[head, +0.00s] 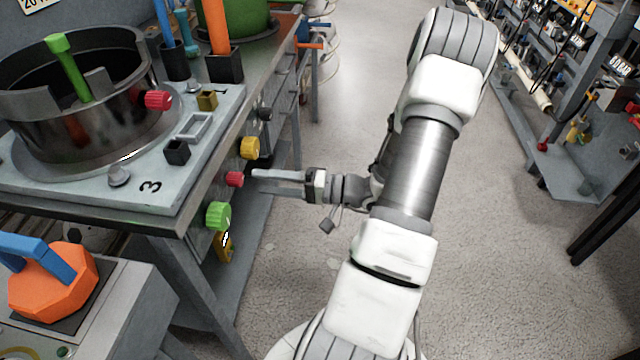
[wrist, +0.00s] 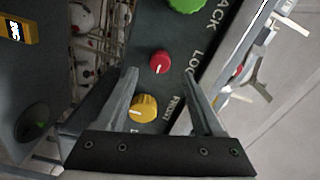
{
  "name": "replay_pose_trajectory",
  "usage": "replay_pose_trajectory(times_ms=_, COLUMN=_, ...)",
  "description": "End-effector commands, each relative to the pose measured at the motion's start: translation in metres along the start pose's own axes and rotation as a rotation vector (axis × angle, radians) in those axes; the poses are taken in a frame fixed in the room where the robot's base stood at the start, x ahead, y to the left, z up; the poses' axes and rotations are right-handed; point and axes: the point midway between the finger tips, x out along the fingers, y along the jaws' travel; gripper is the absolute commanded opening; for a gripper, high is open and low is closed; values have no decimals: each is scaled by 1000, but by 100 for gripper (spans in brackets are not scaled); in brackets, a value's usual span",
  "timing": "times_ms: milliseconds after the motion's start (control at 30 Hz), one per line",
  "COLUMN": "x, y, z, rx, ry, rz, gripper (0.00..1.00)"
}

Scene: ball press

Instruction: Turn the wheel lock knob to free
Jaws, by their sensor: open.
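A small red knob (head: 234,179) sits on the front panel of the bench, between a green and a yellow knob. In the wrist view the red knob (wrist: 159,62) has a small pale mark, and letters reading "LO" stand beside it, the rest cut off by a finger. Which knob is the wheel lock is not fully readable. My gripper (head: 256,174) is open and level, pointing at the panel, its tips just right of the red knob. In the wrist view my gripper's fingertips (wrist: 162,73) lie on either side of the red knob, with nothing held; contact is not visible.
The green knob (head: 218,215) is nearer, by "ACK"; the yellow knob (head: 250,147) is farther, by "FRONT". The metal drum (head: 85,125) stands on the bench top. An orange knob with a blue handle (head: 52,285) is at lower left. Open floor (head: 350,90) lies right of the bench.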

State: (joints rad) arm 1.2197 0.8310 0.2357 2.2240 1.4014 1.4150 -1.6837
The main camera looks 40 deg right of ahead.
Motion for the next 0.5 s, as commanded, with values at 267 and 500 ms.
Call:
replay_pose_trajectory(times_ms=267, x=-70, y=-1, z=-1, rx=0, ry=4, rz=2, gripper=69)
replay_pose_trajectory(times_ms=500, x=-109, y=0, z=0, rx=1, ry=2, rz=0, gripper=69)
